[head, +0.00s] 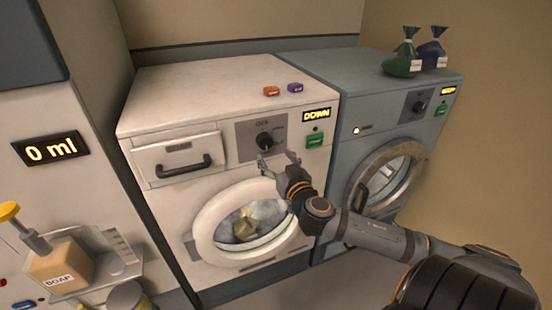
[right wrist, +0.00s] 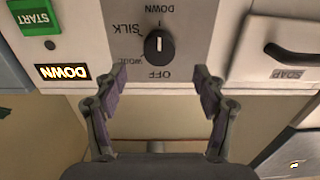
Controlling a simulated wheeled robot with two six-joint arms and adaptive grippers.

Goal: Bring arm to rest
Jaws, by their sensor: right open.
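My right gripper (head: 277,160) is in front of the white washing machine (head: 180,90), just below its black program knob (head: 265,140). In the right wrist view, the gripper (right wrist: 160,88) is open and empty, its two fingers apart on either side below the knob (right wrist: 158,46). The fingers do not hold the knob. The lit display (head: 316,114) on the white machine reads DOWN. It also shows upside down in the right wrist view (right wrist: 62,72). My right arm reaches in from the lower right. My left gripper is not in view.
A blue-grey machine (head: 375,85) stands on the right with bags (head: 403,58) on top. The white machine has a drawer handle (head: 185,163), a green START button (head: 314,140) and a round door (head: 208,222). A soap dispenser (head: 62,262) is at left.

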